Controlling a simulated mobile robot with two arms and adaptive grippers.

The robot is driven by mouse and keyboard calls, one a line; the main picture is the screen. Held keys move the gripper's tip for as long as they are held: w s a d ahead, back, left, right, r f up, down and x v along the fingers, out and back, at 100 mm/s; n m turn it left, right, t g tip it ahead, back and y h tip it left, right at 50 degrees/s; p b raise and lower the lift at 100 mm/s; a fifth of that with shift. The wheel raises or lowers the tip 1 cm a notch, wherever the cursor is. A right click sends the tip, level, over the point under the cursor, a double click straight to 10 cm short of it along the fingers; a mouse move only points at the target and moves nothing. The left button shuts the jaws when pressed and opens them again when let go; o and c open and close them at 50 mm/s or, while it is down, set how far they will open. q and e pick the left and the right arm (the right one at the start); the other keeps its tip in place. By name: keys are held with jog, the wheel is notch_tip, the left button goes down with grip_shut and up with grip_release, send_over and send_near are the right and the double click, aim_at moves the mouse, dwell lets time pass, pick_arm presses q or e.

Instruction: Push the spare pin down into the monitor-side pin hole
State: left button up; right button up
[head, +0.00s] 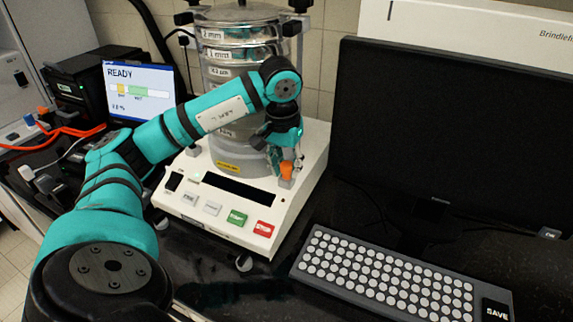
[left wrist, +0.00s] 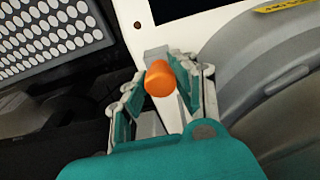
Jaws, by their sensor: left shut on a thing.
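The spare pin has an orange head (head: 287,169) and sits at the monitor-side edge of the white shaker base (head: 215,215). My left gripper (head: 281,158) is shut on it from above. In the left wrist view the orange pin (left wrist: 160,78) lies between the two fingers of the left gripper (left wrist: 157,88). A grey block (left wrist: 156,52) shows just beyond the pin, on the base. The pin hole itself is hidden by the pin and fingers, so I cannot tell how deep the pin sits. My right gripper is not in view.
The sieve stack (head: 222,60) stands close behind my left arm. The black monitor (head: 450,130) is to the right, with a keyboard (head: 390,277) in front of it. A small READY screen (head: 141,92) and orange cables (head: 75,132) are at left.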

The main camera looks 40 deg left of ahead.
pick_arm(q)
jog(key=o, duration=1.1)
jog(key=shift+c, duration=0.2)
jog(key=shift+r+p, duration=3.65)
jog(key=shift+r, duration=0.9)
jog(key=shift+f, duration=0.1)
